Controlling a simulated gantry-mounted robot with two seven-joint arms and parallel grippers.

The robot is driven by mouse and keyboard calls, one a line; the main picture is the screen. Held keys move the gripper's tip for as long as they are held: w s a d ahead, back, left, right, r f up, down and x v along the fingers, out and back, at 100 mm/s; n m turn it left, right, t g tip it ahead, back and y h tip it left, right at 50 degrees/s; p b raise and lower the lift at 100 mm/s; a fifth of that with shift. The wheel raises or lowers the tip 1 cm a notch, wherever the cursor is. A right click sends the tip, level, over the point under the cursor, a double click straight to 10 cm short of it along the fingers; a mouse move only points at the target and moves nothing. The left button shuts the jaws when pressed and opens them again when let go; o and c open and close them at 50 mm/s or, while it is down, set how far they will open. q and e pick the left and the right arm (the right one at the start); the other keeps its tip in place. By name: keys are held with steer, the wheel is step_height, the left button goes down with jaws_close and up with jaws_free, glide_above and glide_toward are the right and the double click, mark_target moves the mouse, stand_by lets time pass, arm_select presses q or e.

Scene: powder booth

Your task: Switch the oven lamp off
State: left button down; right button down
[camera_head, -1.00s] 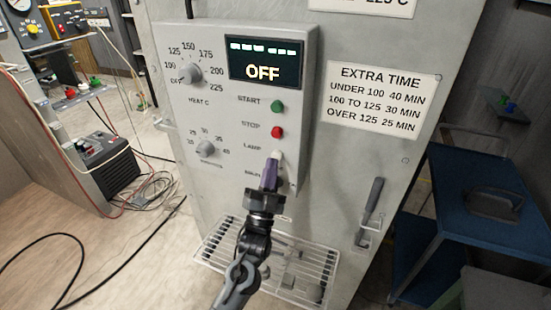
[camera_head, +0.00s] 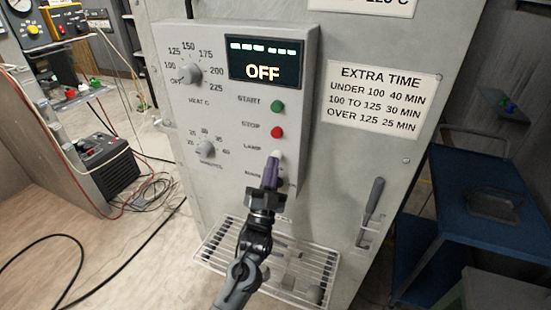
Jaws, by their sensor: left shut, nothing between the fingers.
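The oven's control panel (camera_head: 228,115) is on the grey oven front, with a display (camera_head: 265,63) that reads OFF. The lamp control (camera_head: 276,155) is a small pale button beside the LAMP label, below the red stop button (camera_head: 277,132). My left gripper (camera_head: 272,164) is shut and empty, with its purple fingertips right at the lamp button and covering its lower part. I cannot tell whether the tips touch it. Part of the MAIN label and whatever is beside it are hidden behind the gripper. My right gripper is not in view.
The green start button (camera_head: 278,107) is above the stop button. Heat (camera_head: 190,73) and minutes (camera_head: 206,149) dials are on the panel's left. A door handle (camera_head: 371,205) is at lower right, a wire rack (camera_head: 225,245) below, and a blue cart (camera_head: 480,195) at right.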

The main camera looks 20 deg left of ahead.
arm_select(q)
steer(key=shift+w, duration=0.2)
steer(key=shift+s, duration=0.15)
stand_by(0.3)
steer(key=shift+s+p, duration=0.65)
steer(key=shift+s, duration=0.15)
steer(key=shift+s+a, duration=0.1)
steer(key=s+p, duration=0.2)
steer(key=s, duration=0.1)
steer(key=s+p, duration=0.1)
steer(key=s, duration=0.1)
steer(key=shift+s+a+p, duration=0.2)
steer(key=shift+s+p, duration=0.15)
steer(key=shift+s, duration=0.05)
